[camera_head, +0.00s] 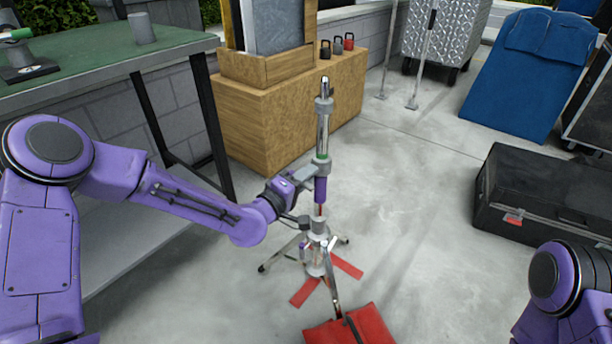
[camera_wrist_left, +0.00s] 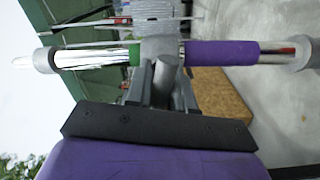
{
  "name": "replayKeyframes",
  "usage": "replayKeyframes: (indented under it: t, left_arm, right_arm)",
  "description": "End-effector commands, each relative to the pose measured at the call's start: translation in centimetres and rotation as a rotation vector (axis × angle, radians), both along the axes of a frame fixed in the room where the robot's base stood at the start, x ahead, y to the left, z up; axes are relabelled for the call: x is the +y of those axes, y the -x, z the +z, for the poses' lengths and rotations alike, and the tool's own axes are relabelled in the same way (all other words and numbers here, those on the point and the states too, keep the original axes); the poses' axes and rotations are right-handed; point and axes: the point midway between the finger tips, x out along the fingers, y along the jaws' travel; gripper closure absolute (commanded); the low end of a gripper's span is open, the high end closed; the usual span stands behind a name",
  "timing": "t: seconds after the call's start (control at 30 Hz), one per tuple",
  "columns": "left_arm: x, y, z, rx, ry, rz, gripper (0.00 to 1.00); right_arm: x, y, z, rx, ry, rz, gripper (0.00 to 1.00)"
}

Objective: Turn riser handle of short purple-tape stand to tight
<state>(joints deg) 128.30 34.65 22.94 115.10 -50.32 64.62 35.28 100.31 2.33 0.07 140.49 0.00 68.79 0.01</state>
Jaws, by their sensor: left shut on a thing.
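The short stand (camera_head: 322,135) stands upright on the concrete floor, with purple tape (camera_head: 320,188) around its riser and a green band just above the grey collar (camera_head: 317,168). My left gripper (camera_head: 308,176) reaches in from the left at the collar. In the left wrist view the gripper (camera_wrist_left: 162,88) is shut on the grey riser handle (camera_wrist_left: 161,92), between the green band and the purple tape (camera_wrist_left: 222,53). The fingers partly hide the handle, so its exact angle is hard to tell. My right arm shows at the lower right; its gripper is out of view.
A green-topped table (camera_head: 95,58) is at left and a wooden box (camera_head: 265,125) behind. A black case (camera_head: 545,195) sits at right. The floor right of the stand is clear.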

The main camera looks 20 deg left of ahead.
Motion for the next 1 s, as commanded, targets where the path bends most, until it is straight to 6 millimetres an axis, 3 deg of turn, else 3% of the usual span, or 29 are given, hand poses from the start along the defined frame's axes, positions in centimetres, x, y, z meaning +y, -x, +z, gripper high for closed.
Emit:
replayKeyframes:
  t: [1.0]
  left_arm:
    - [-0.08, 0.05, -0.10, -0.356, -0.872, -0.003, 1.00]
  right_arm:
    - [-0.05, -0.06, 0.77, -0.001, 0.001, 0.001, 0.54]
